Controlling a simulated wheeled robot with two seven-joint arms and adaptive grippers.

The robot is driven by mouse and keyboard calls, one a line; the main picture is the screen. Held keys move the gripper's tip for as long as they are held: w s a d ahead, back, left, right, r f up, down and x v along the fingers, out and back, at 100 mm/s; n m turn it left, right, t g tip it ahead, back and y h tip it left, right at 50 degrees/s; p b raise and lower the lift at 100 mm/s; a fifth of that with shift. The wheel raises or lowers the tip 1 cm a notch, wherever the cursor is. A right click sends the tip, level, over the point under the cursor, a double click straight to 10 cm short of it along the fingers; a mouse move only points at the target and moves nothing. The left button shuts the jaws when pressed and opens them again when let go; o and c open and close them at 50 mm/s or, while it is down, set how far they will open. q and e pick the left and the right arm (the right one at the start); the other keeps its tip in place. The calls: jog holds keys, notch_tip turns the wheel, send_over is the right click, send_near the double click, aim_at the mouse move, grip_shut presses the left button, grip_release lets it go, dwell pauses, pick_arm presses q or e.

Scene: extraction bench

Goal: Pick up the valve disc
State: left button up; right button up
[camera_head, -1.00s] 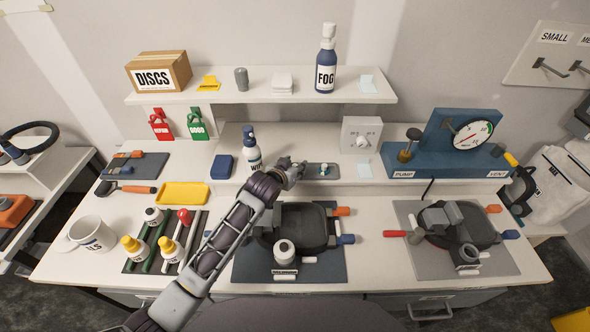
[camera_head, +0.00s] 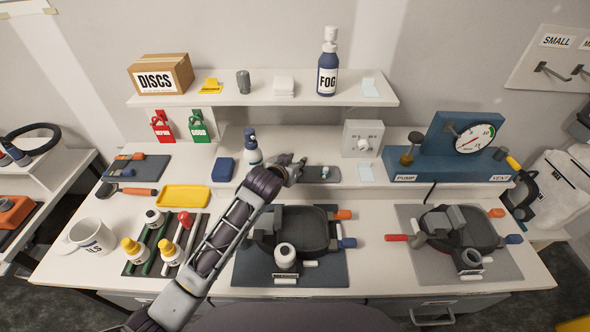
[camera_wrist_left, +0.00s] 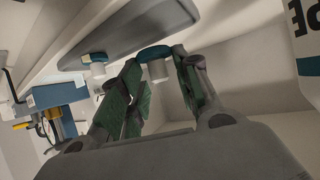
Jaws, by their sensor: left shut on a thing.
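My left gripper (camera_head: 297,170) is at the left end of a small grey tray (camera_head: 333,180) on the raised ledge at the back of the bench. In the left wrist view its green-padded fingers (camera_wrist_left: 160,75) are shut on a valve disc (camera_wrist_left: 157,64), a teal cap with a white stem. In the head view my gripper hides this disc. A second, similar disc (camera_head: 325,172) stands on the tray to the right of my gripper; it also shows in the wrist view (camera_wrist_left: 97,66). My right gripper is not in view.
A white and blue pump bottle (camera_head: 252,150) stands close left of my gripper. A blue block (camera_head: 224,169) is further left. A white dial box (camera_head: 363,137) and blue pump unit (camera_head: 440,160) stand right. A shelf (camera_head: 300,101) overhangs behind.

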pick_arm(q)
jog(key=shift+r+b, duration=0.5)
jog(key=shift+r, duration=3.1)
jog(key=shift+s+a, duration=0.1)
